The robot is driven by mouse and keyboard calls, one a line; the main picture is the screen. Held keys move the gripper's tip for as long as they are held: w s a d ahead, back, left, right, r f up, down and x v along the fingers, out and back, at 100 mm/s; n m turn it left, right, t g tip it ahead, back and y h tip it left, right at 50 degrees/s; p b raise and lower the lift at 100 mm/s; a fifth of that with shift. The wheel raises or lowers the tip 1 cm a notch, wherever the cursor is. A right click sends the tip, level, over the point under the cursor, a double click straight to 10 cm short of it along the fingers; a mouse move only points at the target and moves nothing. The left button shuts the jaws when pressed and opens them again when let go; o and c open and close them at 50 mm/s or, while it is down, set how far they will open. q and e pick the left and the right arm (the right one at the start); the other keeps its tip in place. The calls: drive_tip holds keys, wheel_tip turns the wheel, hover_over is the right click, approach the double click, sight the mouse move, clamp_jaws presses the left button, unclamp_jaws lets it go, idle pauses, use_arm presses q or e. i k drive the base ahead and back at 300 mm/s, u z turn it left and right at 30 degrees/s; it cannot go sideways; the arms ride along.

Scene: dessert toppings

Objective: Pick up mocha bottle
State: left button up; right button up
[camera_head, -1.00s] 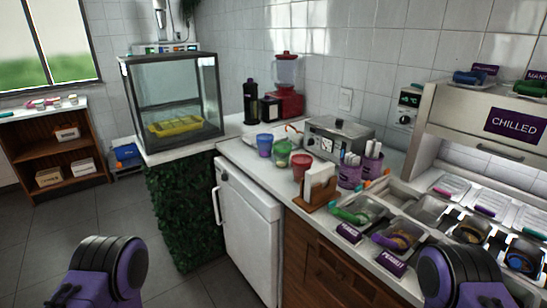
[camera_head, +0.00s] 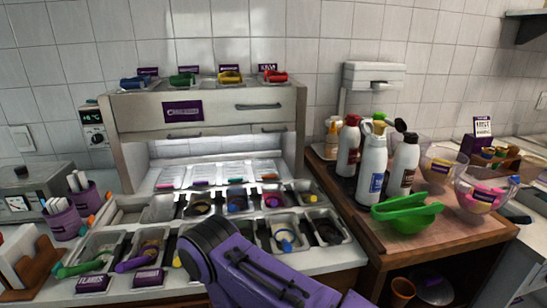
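Several tall bottles stand upright in a group on the wooden counter at the right. One is white with a blue label (camera_head: 372,168). One has a brown lower part and a dark cap (camera_head: 403,163). One is dark red and white (camera_head: 348,146). A smaller orange-and-white bottle (camera_head: 332,138) stands at the back left of the group. The labels are too small to tell which is mocha. A purple link of my own arm shows at the bottom centre, left of the bottles and apart from them. Neither gripper shows.
A green bowl (camera_head: 408,212) stands in front of the bottles. Clear bowls (camera_head: 481,187) stand to their right. The topping trays (camera_head: 283,236) and the chilled cabinet (camera_head: 205,115) are to the left. The front of the wooden counter (camera_head: 440,246) has some bare room.

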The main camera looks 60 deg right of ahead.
sight(406, 159)
drive_tip(key=z, duration=2.55)
drive_tip(key=k, duration=0.45)
drive_tip(key=z, duration=0.95)
drive_tip(key=i, duration=0.85)
drive_tip(key=u, duration=1.75)
